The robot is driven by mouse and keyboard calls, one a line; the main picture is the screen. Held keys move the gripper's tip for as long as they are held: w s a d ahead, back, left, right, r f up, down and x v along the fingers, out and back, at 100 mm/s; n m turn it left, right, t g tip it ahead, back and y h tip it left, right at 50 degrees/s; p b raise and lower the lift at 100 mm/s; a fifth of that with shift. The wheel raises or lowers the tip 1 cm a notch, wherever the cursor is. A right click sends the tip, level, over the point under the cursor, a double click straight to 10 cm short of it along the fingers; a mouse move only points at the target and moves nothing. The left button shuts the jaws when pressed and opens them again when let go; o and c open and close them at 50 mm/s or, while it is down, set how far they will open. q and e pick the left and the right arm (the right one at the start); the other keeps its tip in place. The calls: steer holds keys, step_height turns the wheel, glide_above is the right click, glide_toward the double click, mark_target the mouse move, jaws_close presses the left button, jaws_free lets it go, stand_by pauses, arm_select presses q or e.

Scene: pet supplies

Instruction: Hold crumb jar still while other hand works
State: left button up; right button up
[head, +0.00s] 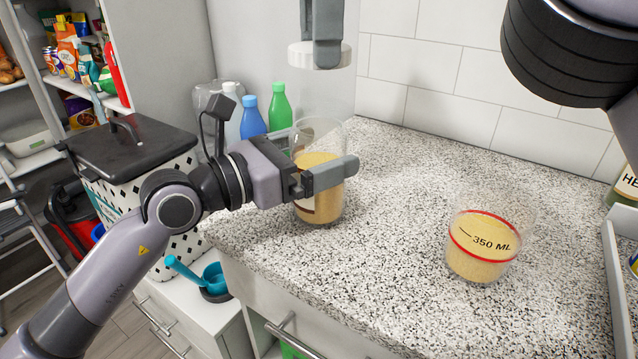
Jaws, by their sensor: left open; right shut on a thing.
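The crumb jar (318,203) is a clear upright jar on the speckled counter, partly filled with tan crumbs, its top uncovered. My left gripper (322,163) is open around the jar's upper body, with one finger in front and the other behind, mostly hidden. I cannot tell whether either finger touches the glass. My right gripper (321,45) is at the top edge, shut on a white lid (298,56), held in the air above the jar. A clear measuring cup (480,262) marked 350 ML, with a red line, holds crumbs at the right.
Green (280,107) and blue (252,117) bottles stand behind the jar. A dark-lidded bin (130,145) and a teal scoop (187,270) are left of the counter (400,225). A white tray edge (617,275) is at the far right. The counter between jar and cup is clear.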

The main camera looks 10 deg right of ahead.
arm_select(q)
steer(key=shift+w+d, duration=0.1)
steer(key=shift+d, duration=0.2)
steer(key=c, duration=1.3)
arm_select(e)
steer(key=shift+w+f, duration=0.1)
steer(key=shift+f, duration=0.45)
steer(key=shift+a+f, duration=0.1)
steer(key=shift+f, duration=1.8)
steer(key=shift+f, duration=0.15)
steer(key=shift+f, duration=0.75)
steer(key=shift+f, duration=0.6)
